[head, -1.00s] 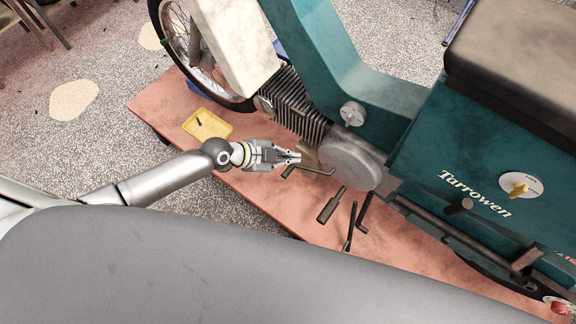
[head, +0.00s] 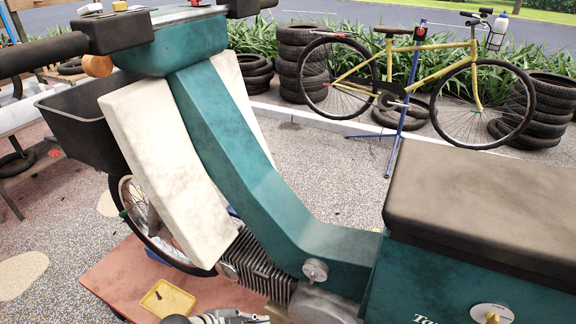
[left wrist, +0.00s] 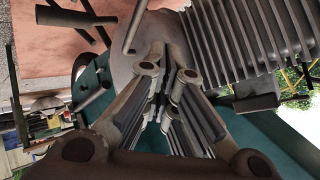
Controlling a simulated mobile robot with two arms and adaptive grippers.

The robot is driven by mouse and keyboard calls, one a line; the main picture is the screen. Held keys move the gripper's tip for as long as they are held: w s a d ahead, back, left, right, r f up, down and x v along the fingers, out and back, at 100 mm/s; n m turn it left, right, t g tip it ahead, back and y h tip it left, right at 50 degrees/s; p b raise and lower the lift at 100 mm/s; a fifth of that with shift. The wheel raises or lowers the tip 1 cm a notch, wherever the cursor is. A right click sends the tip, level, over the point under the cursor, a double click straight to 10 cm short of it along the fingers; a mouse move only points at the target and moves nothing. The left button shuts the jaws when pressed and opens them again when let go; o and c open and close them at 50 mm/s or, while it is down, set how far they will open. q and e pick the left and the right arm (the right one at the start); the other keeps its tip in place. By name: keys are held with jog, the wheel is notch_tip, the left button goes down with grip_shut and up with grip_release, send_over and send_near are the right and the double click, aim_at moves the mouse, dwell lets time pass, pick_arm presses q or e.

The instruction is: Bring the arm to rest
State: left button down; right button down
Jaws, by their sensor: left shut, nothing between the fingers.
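My left gripper (left wrist: 168,75) is shut and empty in the left wrist view, its fingers meeting in front of the grey engine (left wrist: 150,35). Only the top of this gripper (head: 240,318) shows at the bottom edge of the head view, just left of the rounded engine cover (head: 325,305). I cannot tell whether the fingertips touch the engine. The teal moped (head: 250,170) with a white leg shield (head: 165,165) stands upright. My right gripper is in neither view.
The moped stands on a reddish platform (head: 115,275) with a yellow tray (head: 168,300) on it. Cooling fins (left wrist: 250,35) and pedal rods (left wrist: 85,20) are close around the left gripper. A yellow bicycle (head: 430,70) and tyre stacks stand at the back.

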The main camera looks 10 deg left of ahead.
pick_arm(q)
jog(key=s+a+f+n+y+p, duration=0.1)
jog(key=s+a+f+n+y, duration=0.35)
jog(key=f, duration=0.55)
jog(key=s+a+f+n+y+p, duration=0.1)
jog(key=s+a+f+n, duration=0.35)
jog(key=a+f, duration=0.4)
jog(key=s+f+n+g, duration=0.1)
jog(key=s+f, duration=0.3)
jog(key=s, duration=0.5)
jog(key=s+d+f+n+g+y, duration=0.1)
jog(key=s+f, duration=0.3)
jog(key=s, duration=0.5)
jog(key=s+f+n+g+y, duration=0.1)
jog(key=s+f+n+g, duration=0.2)
jog(key=s, duration=0.7)
notch_tip(320, 180, down, 2)
jog(key=shift+d+f+n+p, duration=0.1)
jog(key=shift+d+n+p, duration=0.2)
jog(key=shift+d+p, duration=0.1)
jog(key=shift+y, duration=0.25)
